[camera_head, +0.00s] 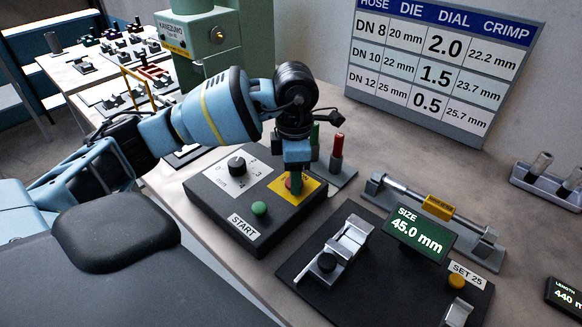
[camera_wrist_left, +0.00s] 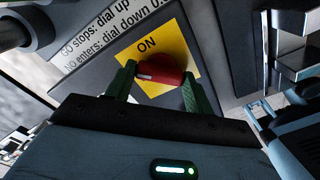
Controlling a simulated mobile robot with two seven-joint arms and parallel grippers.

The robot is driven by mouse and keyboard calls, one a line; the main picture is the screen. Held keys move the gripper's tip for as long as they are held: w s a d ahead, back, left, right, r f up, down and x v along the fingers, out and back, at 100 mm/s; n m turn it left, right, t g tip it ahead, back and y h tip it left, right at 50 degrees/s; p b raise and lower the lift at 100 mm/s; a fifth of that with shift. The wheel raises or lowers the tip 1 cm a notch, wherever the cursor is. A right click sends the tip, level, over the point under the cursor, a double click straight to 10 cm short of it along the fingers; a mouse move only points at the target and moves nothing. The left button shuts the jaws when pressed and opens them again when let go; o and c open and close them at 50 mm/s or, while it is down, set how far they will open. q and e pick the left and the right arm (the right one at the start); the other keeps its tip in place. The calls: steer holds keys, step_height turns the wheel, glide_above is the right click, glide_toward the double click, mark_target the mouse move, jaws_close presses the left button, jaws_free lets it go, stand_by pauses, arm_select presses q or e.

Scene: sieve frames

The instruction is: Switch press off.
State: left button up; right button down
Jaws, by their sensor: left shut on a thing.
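The press control box (camera_head: 228,200) is dark, with a black numbered dial (camera_head: 236,166), a green button (camera_head: 260,208) above a START label, and a yellow switch plate (camera_head: 311,189). In the left wrist view the yellow plate (camera_wrist_left: 148,88) reads ON, and the red switch knob (camera_wrist_left: 160,68) sits on it. My left gripper (camera_head: 296,184) is down over the plate and mostly hides the knob in the head view. Its green fingers are shut on the red knob from both sides. The press (camera_head: 197,40) is a green machine behind my arm. My right gripper is not in view.
A measuring fixture (camera_head: 330,258) with a display (camera_head: 420,232) reading 45.0 mm stands right of the box. Red (camera_head: 337,147) and green pins stand close behind my gripper. A crimp chart (camera_head: 440,65) is on the wall.

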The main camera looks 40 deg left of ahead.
arm_select(q)
steer(key=n+p, duration=0.1)
steer(key=n, duration=0.2)
steer(key=shift+r+n+p, duration=0.3)
steer(key=shift+n+p, duration=0.1)
steer(key=n+p, duration=0.1)
steer(key=n, duration=0.2)
steer(key=shift+p, duration=0.3)
steer(key=shift+f+n+p, duration=0.1)
steer(key=shift+n+p, duration=0.25)
steer(key=shift+n, duration=0.35)
steer(key=shift+f, duration=0.1)
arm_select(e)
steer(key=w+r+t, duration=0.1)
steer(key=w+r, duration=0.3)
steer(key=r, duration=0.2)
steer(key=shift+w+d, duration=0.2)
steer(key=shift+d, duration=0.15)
arm_select(q)
steer(key=shift+n, duration=0.3)
steer(key=o, duration=1)
